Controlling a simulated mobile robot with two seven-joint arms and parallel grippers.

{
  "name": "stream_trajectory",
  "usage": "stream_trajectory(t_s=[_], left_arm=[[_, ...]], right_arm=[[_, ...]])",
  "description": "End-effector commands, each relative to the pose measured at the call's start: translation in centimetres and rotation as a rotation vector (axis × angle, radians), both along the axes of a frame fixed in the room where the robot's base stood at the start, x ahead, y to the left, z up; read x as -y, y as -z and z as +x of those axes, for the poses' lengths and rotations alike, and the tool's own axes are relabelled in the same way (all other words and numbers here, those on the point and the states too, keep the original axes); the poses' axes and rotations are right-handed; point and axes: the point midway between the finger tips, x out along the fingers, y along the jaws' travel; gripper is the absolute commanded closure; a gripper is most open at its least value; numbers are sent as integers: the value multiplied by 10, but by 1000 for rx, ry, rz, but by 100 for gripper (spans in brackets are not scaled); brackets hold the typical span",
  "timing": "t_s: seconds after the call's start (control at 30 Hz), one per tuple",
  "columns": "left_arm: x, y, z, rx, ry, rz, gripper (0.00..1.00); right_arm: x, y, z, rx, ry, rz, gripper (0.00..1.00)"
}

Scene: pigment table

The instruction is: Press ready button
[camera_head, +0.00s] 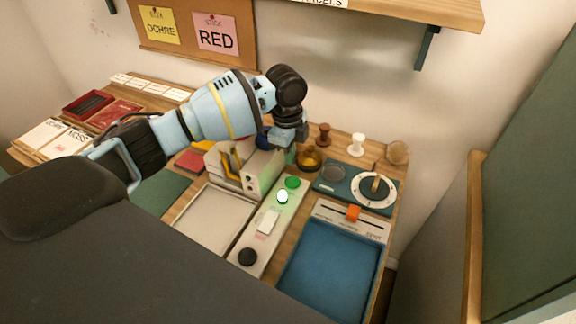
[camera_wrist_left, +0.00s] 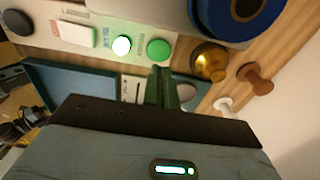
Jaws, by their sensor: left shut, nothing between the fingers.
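The control panel (camera_head: 256,238) is a long pale strip on the table. It carries a green button (camera_head: 293,182) at its far end, a lit white-green lamp (camera_head: 283,197), a white switch (camera_head: 268,222) and a black knob (camera_head: 248,257). My left gripper (camera_head: 290,153) is just beyond the green button. In the left wrist view the shut fingers (camera_wrist_left: 162,88) point toward the green button (camera_wrist_left: 159,50), with their tips close to its edge; I cannot tell whether they touch it. The lit lamp (camera_wrist_left: 122,46) is beside it. My right gripper is out of view.
An amber glass jar (camera_head: 309,158) stands beyond the panel. A blue tray (camera_head: 332,262) and a scale-like device (camera_head: 374,188) lie to the right. A pale tray (camera_head: 213,222) and a beige machine (camera_head: 236,170) are on the left. A wall shelf overhangs the back.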

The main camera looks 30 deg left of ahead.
Motion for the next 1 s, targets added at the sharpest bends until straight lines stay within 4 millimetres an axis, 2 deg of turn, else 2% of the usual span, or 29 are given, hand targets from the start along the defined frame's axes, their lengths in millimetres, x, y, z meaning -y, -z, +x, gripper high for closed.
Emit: stream_trajectory(t_s=[0.1,0.33,1.0], left_arm=[[-1,-25,1,5,0,-2,100],[-3,-52,1,5,0,-1,100],[-4,-58,1,4,-1,-1,100]], right_arm=[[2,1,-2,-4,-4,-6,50],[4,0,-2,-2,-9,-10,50],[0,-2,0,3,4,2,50]])
